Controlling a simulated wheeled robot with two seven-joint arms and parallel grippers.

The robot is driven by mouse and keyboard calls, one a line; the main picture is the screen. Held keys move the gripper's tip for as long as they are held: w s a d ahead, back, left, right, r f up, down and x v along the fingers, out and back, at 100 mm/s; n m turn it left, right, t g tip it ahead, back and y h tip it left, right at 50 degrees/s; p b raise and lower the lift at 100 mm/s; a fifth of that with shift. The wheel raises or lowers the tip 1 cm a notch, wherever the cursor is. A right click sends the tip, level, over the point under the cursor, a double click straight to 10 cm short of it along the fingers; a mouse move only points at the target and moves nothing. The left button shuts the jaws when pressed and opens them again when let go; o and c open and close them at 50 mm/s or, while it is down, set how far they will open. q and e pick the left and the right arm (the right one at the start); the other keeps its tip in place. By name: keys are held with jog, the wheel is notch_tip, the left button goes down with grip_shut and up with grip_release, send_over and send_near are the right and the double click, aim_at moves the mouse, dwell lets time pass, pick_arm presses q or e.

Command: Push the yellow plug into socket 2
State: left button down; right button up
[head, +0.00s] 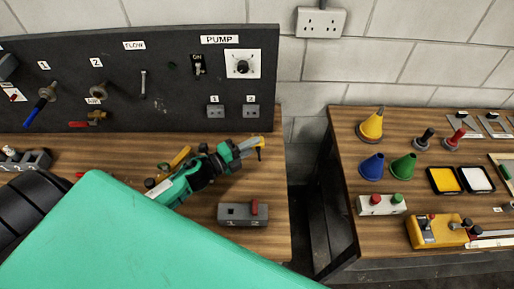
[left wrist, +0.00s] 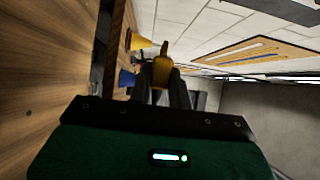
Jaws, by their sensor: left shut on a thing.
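The yellow plug (head: 253,142) is held at the tips of my left gripper (head: 243,149), above the right part of the left bench. In the left wrist view the yellow plug (left wrist: 161,68) stands between the dark fingers of the left gripper (left wrist: 162,84), which are shut on it. Socket 2 (head: 251,111) is a small grey socket low on the right end of the black panel, under a label 2. Socket 1 (head: 215,111) is just left of it. In the head view the plug appears below socket 2 and apart from it. My right gripper is not in view.
A grey box (head: 236,218) with a red lever stands on the bench below the gripper. A yellow object (head: 181,157) shows behind my left arm. The panel also carries a PUMP knob (head: 242,65) and a switch (head: 198,66). A gap separates the right bench (head: 340,200).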

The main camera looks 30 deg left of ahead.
pick_arm(q)
jog(key=w+a+m+g+h, duration=0.1)
jog(key=w+a, duration=0.4)
jog(key=shift+w+r+h+b, duration=0.3)
jog(key=shift+b, duration=0.15)
dwell(0.7)
jog(key=shift+a, duration=0.15)
dwell(0.7)
jog(key=shift+w+a+b, duration=0.3)
jog(key=shift+w+b, duration=0.05)
jog(key=shift+w, duration=0.25)
dwell(0.3)
jog(key=shift+w+a, duration=0.1)
jog(key=shift+w, duration=0.1)
jog(key=shift+w, duration=0.15)
dwell(0.7)
jog(key=shift+w+a+r+b, duration=0.1)
jog(key=shift+w+a+b, duration=0.2)
jog(key=shift+w+b, duration=0.1)
